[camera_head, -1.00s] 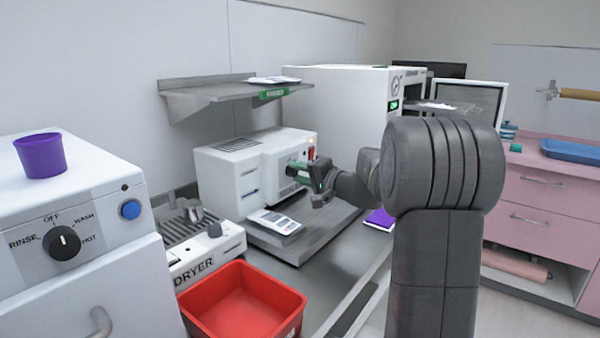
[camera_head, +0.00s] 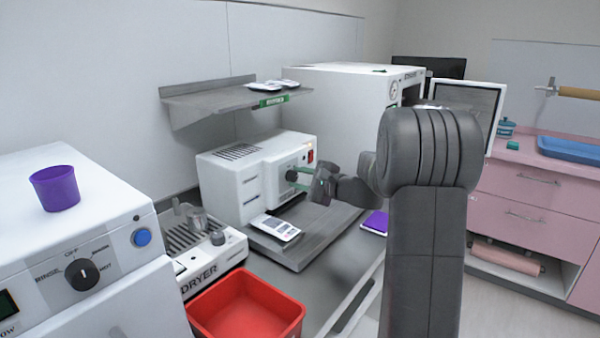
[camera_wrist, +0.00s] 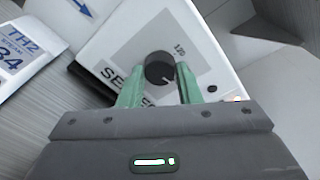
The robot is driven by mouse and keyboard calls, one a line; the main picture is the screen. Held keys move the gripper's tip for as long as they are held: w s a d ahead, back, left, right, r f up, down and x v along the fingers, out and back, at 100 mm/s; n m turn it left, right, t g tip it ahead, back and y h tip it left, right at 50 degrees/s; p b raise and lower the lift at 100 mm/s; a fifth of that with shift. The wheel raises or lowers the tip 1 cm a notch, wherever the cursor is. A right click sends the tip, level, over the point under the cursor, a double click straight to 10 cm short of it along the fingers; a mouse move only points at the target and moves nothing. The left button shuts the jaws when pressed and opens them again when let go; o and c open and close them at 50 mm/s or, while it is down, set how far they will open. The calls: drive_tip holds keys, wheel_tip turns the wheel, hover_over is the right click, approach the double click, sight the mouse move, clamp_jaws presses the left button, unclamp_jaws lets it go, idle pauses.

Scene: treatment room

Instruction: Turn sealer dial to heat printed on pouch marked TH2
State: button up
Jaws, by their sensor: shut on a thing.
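The white sealer (camera_head: 235,170) stands on a steel surface at the back. Its round dark dial (camera_wrist: 160,68) is on its front panel, with "120" printed beside it and lettering starting "SE" partly hidden below. My gripper (camera_wrist: 159,72) has green fingers on both sides of the dial and is shut on it. In the head view my gripper (camera_head: 300,180) is at the sealer's front. A white pouch (camera_head: 276,228) lies before the sealer in the head view.
A shelf (camera_head: 215,100) with white packets hangs above the sealer. A red bin (camera_head: 245,305), the dryer (camera_head: 215,262) and a white washer with a purple cup (camera_head: 55,188) are to the left. A purple item (camera_head: 375,223) lies right of the sealer.

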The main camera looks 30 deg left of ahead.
drive_tip(key=shift+m+p, duration=0.55)
drive_tip(key=shift+m, duration=0.25)
drive_tip(key=shift+f, duration=0.1)
drive_tip(key=o, duration=1)
drive_tip(key=shift+d, duration=0.1)
drive_tip(key=d, duration=0.4)
drive_tip(key=d+r, duration=0.1)
drive_tip(key=d, duration=0.4)
drive_tip(key=s+d, duration=0.1)
drive_tip(key=d, duration=0.3)
drive_tip(key=shift+d+r+b, duration=0.25)
drive_tip(key=shift+d+b, duration=0.05)
